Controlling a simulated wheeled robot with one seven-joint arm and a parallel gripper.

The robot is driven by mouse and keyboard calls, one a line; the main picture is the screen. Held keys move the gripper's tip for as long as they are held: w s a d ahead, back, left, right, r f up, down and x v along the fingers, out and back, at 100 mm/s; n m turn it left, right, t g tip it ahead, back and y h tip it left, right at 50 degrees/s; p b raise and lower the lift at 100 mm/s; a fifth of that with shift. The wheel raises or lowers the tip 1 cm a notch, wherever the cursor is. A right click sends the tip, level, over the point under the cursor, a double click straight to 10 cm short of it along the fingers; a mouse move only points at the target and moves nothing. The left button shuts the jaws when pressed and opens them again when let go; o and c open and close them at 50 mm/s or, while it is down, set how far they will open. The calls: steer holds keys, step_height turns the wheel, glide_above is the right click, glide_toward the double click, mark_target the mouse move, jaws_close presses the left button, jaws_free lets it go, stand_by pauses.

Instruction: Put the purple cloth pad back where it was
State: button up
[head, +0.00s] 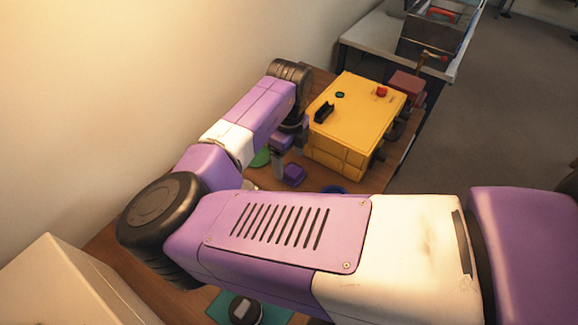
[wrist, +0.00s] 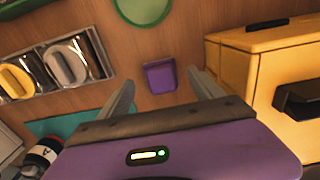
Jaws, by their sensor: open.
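The purple cloth pad (wrist: 160,77) lies on the wooden table, and in the wrist view it shows just beyond and between my open fingertips. In the head view a small purple block-like thing (head: 293,174), which looks like the pad, sits on the table left of the yellow box. My gripper (wrist: 162,85) is open and empty, its two grey fingers apart. In the head view my gripper (head: 279,160) is partly hidden by my arm. I cannot tell how high the fingers are above the pad.
A yellow box (wrist: 285,70) stands close on the right. A green round thing (wrist: 143,8) lies beyond the pad. Bare wood surrounds the pad.

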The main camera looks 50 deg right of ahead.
mark_target(289, 168)
step_height(289, 168, up, 8)
steer(key=shift+b, duration=0.3)
stand_by(0.5)
